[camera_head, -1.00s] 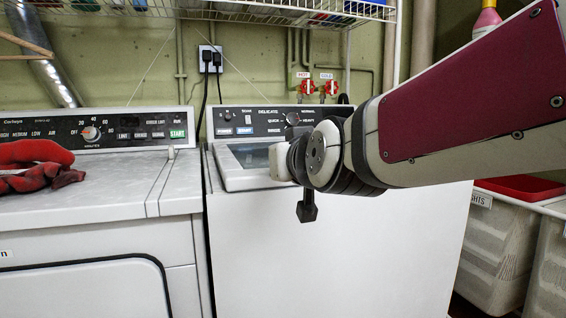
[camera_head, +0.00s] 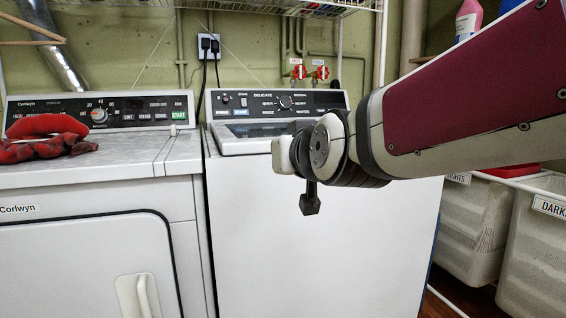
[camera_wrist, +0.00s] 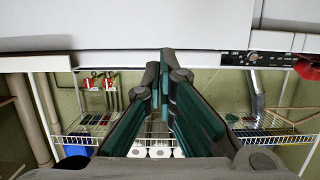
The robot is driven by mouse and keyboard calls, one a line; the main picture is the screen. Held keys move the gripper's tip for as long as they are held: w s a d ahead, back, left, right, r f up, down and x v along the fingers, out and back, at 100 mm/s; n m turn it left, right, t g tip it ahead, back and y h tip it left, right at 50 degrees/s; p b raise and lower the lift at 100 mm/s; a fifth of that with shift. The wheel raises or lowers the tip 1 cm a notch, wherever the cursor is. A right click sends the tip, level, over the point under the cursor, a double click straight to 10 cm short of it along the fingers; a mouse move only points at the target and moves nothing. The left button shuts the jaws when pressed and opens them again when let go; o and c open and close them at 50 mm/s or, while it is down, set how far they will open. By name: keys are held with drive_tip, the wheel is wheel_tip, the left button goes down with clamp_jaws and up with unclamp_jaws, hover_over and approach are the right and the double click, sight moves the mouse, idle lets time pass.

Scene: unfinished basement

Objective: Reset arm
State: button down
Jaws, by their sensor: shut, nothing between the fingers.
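My gripper (camera_wrist: 163,62) shows in the wrist view with its dark green-sided fingers together and nothing between them. In the head view my arm reaches in from the right, in front of the white top-loading washer (camera_head: 310,240). A dark end piece hangs down from the wrist there, but the fingers cannot be made out. In the wrist view the fingertips lie against a view of a white machine surface, a wall and a wire shelf. I cannot tell the gap to the machine.
A white dryer (camera_head: 80,195) stands at left with red cloth or gloves (camera_head: 45,138) on top. Labelled light bins (camera_head: 535,250) stand at right on a white frame. A wire shelf (camera_head: 270,8) runs above. Red valve handles (camera_head: 298,72) sit on the wall behind the washer.

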drive_tip(key=s+d+f+m+g+h, duration=0.1)
drive_tip(key=s+d+f+g+h, duration=0.1)
drive_tip(key=s+d+f+g, duration=0.5)
drive_tip(key=s+d+f+m+h, duration=0.1)
drive_tip(key=s+d+f, duration=0.5)
drive_tip(key=s, duration=0.5)
drive_tip(key=s+d+f+m+g+h+p, duration=0.1)
drive_tip(key=s+d+f+g, duration=0.25)
drive_tip(key=s, duration=0.65)
drive_tip(key=s+d+f+m+g+h, duration=0.1)
drive_tip(key=s+d+f+g, duration=0.2)
drive_tip(key=s, duration=0.7)
wheel_tip(320, 180, up, 40)
drive_tip(key=t+p, duration=0.3)
drive_tip(key=p, duration=3.5)
drive_tip(key=shift+d+r, duration=0.15)
drive_tip(key=shift+r, duration=0.1)
